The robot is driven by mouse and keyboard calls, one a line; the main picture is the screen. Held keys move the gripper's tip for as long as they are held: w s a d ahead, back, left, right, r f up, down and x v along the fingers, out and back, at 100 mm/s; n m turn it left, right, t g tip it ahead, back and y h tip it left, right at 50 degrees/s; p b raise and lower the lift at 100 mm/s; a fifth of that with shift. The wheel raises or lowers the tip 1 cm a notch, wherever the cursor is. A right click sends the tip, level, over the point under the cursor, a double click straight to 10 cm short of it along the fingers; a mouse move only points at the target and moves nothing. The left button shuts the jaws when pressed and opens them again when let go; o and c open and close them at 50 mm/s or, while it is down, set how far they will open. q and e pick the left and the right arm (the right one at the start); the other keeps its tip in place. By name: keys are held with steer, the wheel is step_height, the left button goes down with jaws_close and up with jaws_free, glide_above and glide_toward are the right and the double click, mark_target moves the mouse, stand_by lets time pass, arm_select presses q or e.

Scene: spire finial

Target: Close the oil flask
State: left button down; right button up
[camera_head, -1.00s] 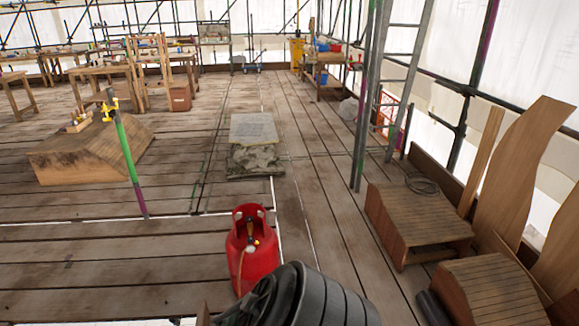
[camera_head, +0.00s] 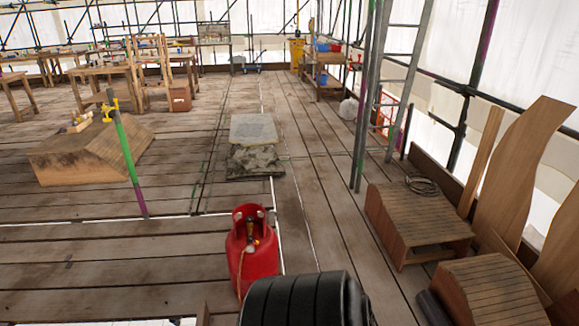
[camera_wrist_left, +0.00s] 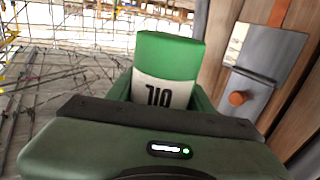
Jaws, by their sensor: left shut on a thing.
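The oil flask (camera_wrist_left: 167,70) shows in the left wrist view as a green block-like body with a white label, on which the word OIL reads upside down. My left gripper (camera_wrist_left: 163,88) is shut on it, with a green finger on each side of the flask. The flask's lower part in the picture is hidden behind the gripper's dark front edge. I cannot make out its cap or opening. The flask does not show in the head view. My right gripper is not in view.
In the left wrist view, a grey metal plate with an orange knob (camera_wrist_left: 237,98) is close on the right, against wooden boards. In the head view, a red gas cylinder (camera_head: 252,252) stands on the plank floor. Wooden boxes (camera_head: 418,222) are on the right.

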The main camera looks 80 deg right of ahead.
arm_select(q)
steer(key=s+a+n+t+y, duration=0.2)
steer(key=s+a+n+y, duration=0.1)
steer(key=a, duration=0.4)
steer(key=s+a+f+n+t+y, duration=0.1)
steer(key=s+a+n+t+y, duration=0.1)
steer(key=a+n+y, duration=0.3)
steer(key=s+a+y, duration=0.1)
steer(key=a+y, duration=0.1)
steer(key=y, duration=0.1)
steer(key=shift+y, duration=0.3)
